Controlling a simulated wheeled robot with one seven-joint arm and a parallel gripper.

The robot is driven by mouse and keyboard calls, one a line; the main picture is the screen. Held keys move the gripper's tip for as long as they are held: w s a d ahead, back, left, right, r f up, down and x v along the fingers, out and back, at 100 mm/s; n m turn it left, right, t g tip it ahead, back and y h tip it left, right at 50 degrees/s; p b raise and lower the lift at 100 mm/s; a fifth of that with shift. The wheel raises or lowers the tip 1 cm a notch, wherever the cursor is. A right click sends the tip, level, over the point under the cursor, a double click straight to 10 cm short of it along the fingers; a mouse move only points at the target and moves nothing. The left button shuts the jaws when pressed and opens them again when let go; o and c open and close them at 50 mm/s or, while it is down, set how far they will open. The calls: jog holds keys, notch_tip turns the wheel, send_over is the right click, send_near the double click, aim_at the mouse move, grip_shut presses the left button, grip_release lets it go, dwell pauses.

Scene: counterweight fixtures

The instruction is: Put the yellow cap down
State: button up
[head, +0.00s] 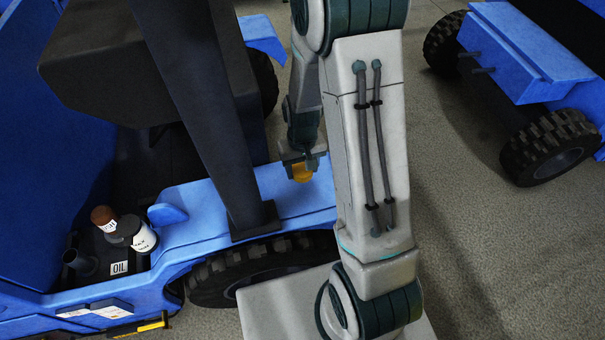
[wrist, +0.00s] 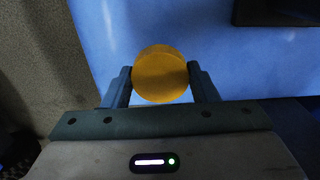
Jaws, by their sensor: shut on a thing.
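The yellow cap (wrist: 160,75) is round and sits between the two fingers of my gripper (wrist: 161,88) in the wrist view. My gripper is shut on it. In the head view the cap (head: 302,173) shows just below my gripper (head: 301,162), over the blue fender (head: 292,197) of the vehicle. Blue surface lies behind the cap in the wrist view. I cannot tell whether the cap touches the fender or hangs above it.
A dark post (head: 200,110) rises from the fender left of my gripper. A white bottle (head: 143,236) and a brown-capped container (head: 104,218) stand by an opening labelled OIL (head: 119,268). A large tyre (head: 262,268) is below the fender. Another blue vehicle (head: 530,65) stands right.

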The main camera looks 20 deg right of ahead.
aim_at(302, 169)
jog(key=shift+f, duration=1.65)
jog(key=shift+f+b, duration=0.5)
jog(key=shift+b, duration=0.1)
jog(key=o, duration=1.1)
jog(key=shift+c, duration=0.2)
